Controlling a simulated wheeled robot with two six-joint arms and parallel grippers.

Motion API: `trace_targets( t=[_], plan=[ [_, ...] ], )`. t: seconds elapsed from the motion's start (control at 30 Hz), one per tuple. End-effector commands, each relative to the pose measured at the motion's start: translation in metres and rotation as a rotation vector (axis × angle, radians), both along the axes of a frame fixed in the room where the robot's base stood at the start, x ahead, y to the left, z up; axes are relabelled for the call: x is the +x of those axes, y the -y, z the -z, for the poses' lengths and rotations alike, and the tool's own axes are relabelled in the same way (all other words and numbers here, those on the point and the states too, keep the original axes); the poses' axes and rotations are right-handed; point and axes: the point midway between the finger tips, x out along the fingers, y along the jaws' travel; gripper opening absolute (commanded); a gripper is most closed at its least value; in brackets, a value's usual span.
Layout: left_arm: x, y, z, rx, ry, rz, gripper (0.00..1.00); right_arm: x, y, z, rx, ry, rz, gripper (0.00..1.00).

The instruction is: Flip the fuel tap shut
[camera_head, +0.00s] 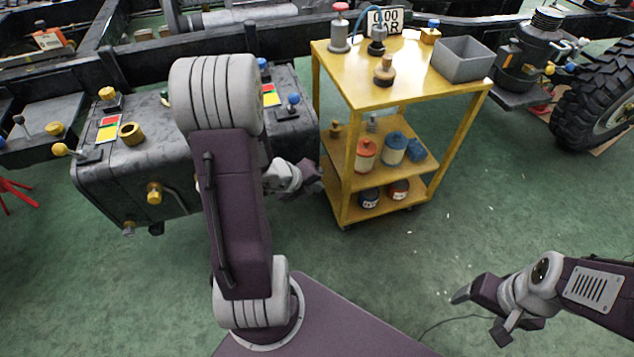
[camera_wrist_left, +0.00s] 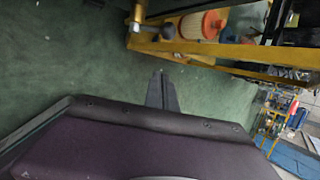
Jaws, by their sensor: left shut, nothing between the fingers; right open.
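A lever with a yellow ball knob (camera_head: 60,149) stands at the left of the dark fuel tank, beside a red, yellow and green plate (camera_head: 108,129). A lever with a blue ball knob (camera_head: 293,100) stands at the right of the tank, by a similar plate (camera_head: 270,96). I cannot tell which one is the fuel tap. My left gripper (camera_head: 314,184) is shut and empty, between the tank and the yellow cart; its fingers also show in the left wrist view (camera_wrist_left: 161,78). My right gripper (camera_head: 480,316) is open and empty over the floor.
A yellow cart (camera_head: 335,87) with a grey bin (camera_head: 462,59), cans and a gauge stands right of the tank. My left arm hides the middle of the tank top. A brass filler ring (camera_head: 132,133) sits on the tank.

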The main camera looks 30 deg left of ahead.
Motion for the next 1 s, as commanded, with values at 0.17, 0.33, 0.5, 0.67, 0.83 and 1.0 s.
trace_targets(
  t=[0.17,0.33,0.5,0.67,0.83,1.0],
  plan=[
    [0.023,0.007,0.04,0.001,-0.002,0.005,0.0,0.0,0.0,0.03,0.0,0.0,0.0,0.77],
    [0.046,0.013,0.068,0.001,0.0,0.004,0.0,0.0,0.0,0.052,0.0,0.0,0.0,0.77],
    [0.057,-0.007,0.051,0.004,0.001,-0.002,0.0,0.0,0.0,0.037,0.0,0.0,0.0,0.77],
    [0.06,-0.018,0.046,0.001,0.001,0.0,0.0,0.0,0.0,0.033,0.0,0.0,0.0,0.77],
    [0.061,-0.021,0.046,0.002,-0.001,0.001,0.0,0.0,0.0,0.033,0.0,0.0,0.0,0.77],
    [0.061,-0.021,0.046,0.001,-0.001,0.001,0.0,0.0,0.0,0.034,0.0,0.0,0.0,0.77]
  ],
)
